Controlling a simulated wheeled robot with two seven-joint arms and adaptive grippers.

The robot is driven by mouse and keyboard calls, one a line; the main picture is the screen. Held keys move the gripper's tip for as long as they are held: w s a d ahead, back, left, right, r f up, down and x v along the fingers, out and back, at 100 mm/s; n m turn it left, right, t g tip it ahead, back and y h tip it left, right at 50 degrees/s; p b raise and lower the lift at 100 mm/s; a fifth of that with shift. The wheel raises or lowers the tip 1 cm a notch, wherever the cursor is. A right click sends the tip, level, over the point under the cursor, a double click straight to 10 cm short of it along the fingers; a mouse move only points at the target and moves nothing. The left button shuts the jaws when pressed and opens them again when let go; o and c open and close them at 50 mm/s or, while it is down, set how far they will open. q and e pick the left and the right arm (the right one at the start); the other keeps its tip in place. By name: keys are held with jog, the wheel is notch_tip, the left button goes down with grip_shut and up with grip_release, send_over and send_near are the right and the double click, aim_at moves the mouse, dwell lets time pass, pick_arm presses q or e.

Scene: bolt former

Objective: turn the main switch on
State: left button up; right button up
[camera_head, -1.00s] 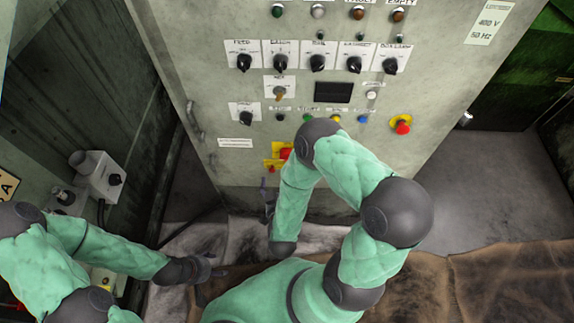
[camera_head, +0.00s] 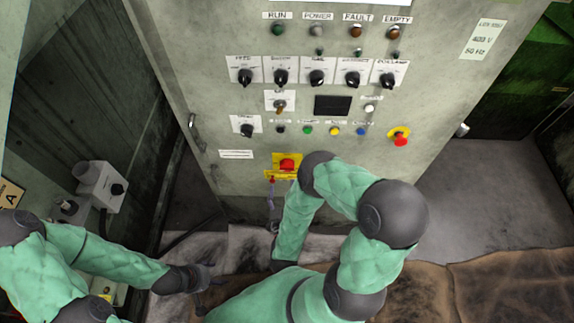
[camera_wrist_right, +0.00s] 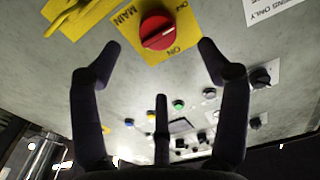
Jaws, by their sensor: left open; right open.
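The main switch is a red rotary knob (camera_head: 287,165) on a yellow plate, low on the front of the grey cabinet. In the head view my right arm partly hides this gripper, below the switch. My left gripper (camera_head: 207,277) is open and empty, low at the left.
The cabinet (camera_head: 215,100) carries several black selector knobs, lamps and coloured buttons above the switch. A red emergency button (camera_head: 400,138) on yellow sits to the right. A grey box (camera_head: 100,187) is on the left wall. The floor (camera_head: 470,190) right of the cabinet is clear.

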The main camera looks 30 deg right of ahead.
aim_at(287, 171)
jog(key=p+x, duration=0.2)
jog(key=shift+w+d+f, duration=0.2)
jog(key=shift+w+d, duration=0.05)
jog(key=shift+d, duration=0.05)
jog(key=shift+b+x, duration=0.5)
jog(key=shift+x, duration=2.55)
jog(key=shift+r, duration=0.1)
jog(key=c, duration=1.2)
